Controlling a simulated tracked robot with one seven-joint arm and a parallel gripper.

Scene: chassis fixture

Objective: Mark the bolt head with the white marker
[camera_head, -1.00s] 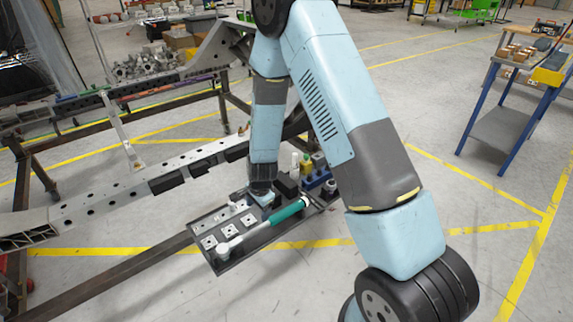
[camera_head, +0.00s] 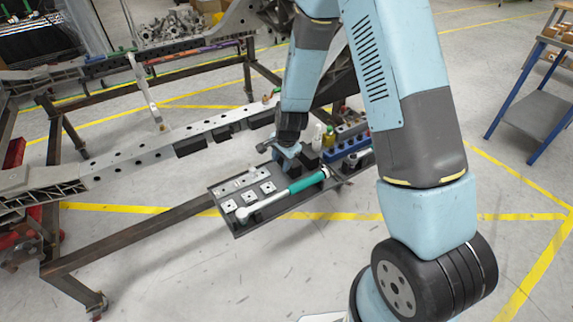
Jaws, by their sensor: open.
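My gripper (camera_head: 268,145) is small in view at the end of my blue and grey arm, low over the back of the dark tray (camera_head: 238,229). It is open, and I see nothing held in it. A slim white upright item (camera_head: 317,136) stands at the tray's back right; I cannot tell whether it is the white marker. The chassis rail (camera_head: 140,152) runs along the left side with a row of dark holes. No bolt head can be made out clearly at this size.
The tray holds a torque wrench (camera_head: 285,195) with a teal handle and several square metal plates (camera_head: 249,197). A yellow bottle (camera_head: 329,140) and a blue holder (camera_head: 351,136) stand at its back right. A blue-legged cart (camera_head: 537,115) is at far right. The floor in front is clear.

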